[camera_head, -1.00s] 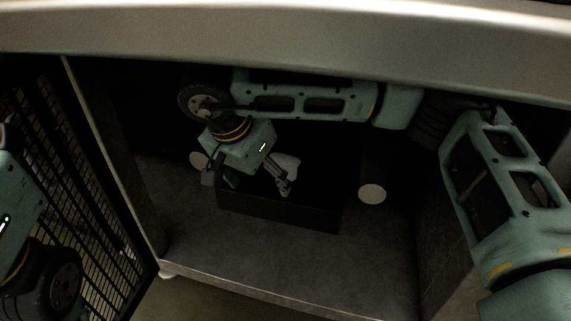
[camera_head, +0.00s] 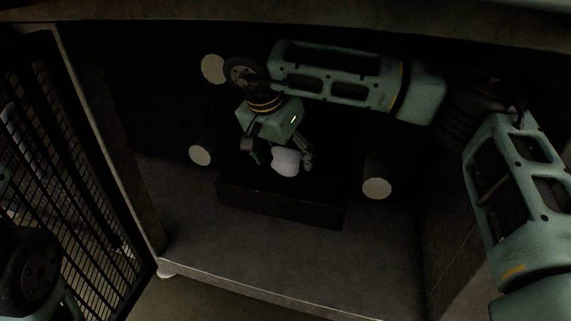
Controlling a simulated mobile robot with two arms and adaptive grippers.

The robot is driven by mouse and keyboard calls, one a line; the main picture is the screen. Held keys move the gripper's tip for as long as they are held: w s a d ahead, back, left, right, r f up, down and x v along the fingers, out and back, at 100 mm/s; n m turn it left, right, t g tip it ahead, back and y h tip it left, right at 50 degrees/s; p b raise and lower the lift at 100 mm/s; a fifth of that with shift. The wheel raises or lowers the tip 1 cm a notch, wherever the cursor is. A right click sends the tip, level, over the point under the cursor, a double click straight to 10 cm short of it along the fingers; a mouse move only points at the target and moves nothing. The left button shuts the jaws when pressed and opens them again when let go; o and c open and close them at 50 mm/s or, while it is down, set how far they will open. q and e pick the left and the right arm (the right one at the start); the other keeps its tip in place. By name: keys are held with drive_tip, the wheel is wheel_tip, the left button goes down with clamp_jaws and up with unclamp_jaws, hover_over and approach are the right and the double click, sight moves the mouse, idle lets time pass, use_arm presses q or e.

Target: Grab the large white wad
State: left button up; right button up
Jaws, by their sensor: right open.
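The large white wad (camera_head: 285,162) is a pale rounded lump in or on a dark low box (camera_head: 282,205) inside the dark cabinet. My right gripper (camera_head: 279,163) comes down from above, open, with one finger to the left of the wad and the other to its right. Whether the fingers touch the wad cannot be told. The lower part of the wad is hard to make out in the shade. Only parts of my left arm show at the left edge; its gripper is outside the picture.
Pale round roller ends (camera_head: 376,188) show right of the box, with others (camera_head: 200,155) at its left and above. A mesh door (camera_head: 70,170) stands open at left. The cabinet floor (camera_head: 290,255) in front of the box is clear.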

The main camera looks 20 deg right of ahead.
drive_tip(key=c, duration=1)
drive_tip(key=shift+r, duration=0.2)
